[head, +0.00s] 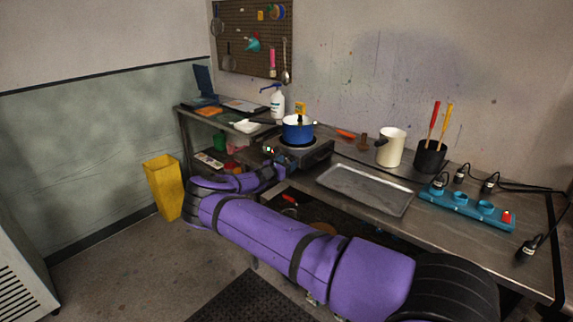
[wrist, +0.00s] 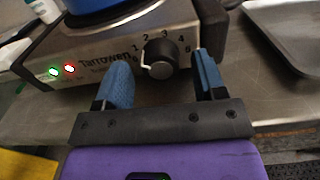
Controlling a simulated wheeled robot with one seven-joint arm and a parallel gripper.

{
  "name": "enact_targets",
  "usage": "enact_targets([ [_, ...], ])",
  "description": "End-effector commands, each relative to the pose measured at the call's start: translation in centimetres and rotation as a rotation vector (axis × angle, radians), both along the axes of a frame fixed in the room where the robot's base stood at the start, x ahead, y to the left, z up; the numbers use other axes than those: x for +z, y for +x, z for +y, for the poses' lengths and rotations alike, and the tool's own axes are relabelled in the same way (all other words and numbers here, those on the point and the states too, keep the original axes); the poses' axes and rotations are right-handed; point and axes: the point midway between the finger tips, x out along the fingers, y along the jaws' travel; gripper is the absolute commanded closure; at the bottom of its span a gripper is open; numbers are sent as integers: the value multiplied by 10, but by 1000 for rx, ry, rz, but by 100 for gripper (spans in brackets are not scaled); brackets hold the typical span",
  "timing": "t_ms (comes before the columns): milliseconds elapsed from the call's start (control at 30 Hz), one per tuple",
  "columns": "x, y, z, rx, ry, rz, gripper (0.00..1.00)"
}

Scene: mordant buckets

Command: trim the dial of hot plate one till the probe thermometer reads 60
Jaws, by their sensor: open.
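Hot plate one (head: 302,153) appears to be the steel unit on the bench, with a blue pot (head: 298,131) on it. A yellow device (head: 300,108) stands at the pot, perhaps the probe thermometer; its reading is too small to make out. In the wrist view, the dark dial (wrist: 161,58) on the plate's front (wrist: 100,48) has a pale mark toward the lower left, and numbers around it. My gripper (wrist: 162,74) is open, its blue fingers on either side of the dial, apparently not touching it. In the head view my arm partly hides the plate's front.
A green and a red light (wrist: 69,68) glow left of the dial. A metal tray (head: 366,188) lies right of the plate. A cream jug (head: 391,148), a black tool pot (head: 430,157) and a blue power strip (head: 467,208) stand farther right. A yellow bin (head: 163,187) is on the floor.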

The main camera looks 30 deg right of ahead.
Motion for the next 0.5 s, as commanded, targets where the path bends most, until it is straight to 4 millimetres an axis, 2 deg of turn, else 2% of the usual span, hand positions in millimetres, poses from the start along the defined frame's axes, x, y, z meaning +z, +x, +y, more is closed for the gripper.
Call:
enact_targets([
  [167,0,0,0,0,0,0,36],
  [400,0,0,0,0,0,0,85],
  [500,0,0,0,0,0,-1,85],
])
